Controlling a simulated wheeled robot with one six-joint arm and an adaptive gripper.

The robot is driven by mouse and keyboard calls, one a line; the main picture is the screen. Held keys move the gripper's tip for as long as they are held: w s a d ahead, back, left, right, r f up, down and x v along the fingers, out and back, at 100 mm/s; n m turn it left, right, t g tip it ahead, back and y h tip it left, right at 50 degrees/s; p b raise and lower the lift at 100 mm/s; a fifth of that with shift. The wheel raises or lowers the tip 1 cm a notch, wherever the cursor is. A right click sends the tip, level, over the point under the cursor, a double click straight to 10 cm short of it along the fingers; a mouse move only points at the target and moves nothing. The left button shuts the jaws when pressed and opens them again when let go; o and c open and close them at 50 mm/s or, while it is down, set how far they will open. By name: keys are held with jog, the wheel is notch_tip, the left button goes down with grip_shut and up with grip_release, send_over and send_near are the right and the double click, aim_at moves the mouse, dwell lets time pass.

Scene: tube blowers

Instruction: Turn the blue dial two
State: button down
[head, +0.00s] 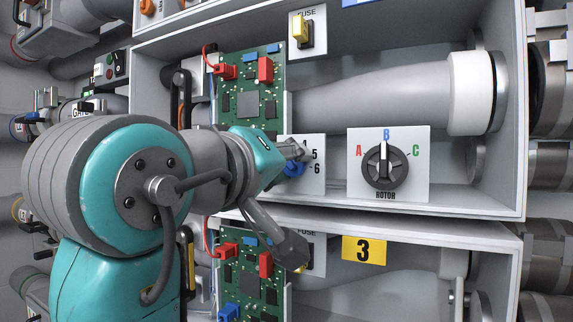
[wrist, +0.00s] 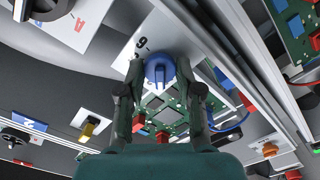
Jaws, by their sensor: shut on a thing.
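The blue dial (head: 294,168) sits on a white plate (head: 318,188) in the upper open cabinet, with the numbers 5 and 6 showing to its right. My gripper (head: 296,152) reaches it from the left and covers part of the dial and the other numbers. In the wrist view the blue dial (wrist: 160,72) lies between the two fingers of my gripper (wrist: 160,82), which are shut on it. A number 6 shows beside the dial there. The dial's exact pointing direction is hard to tell.
A black rotor dial (head: 385,166) marked A, B, C is to the right, its pointer up at B. A green circuit board (head: 247,105) stands left of the plate. A grey tube (head: 375,98) runs above.

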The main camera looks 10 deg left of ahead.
jog(key=shift+n, duration=1.6)
jog(key=c, duration=0.8)
grip_release()
jog(key=shift+o, duration=0.2)
jog(key=shift+s+a, duration=0.1)
jog(key=v, duration=1.1)
jog(key=shift+s, duration=0.4)
jog(key=shift+a, duration=0.15)
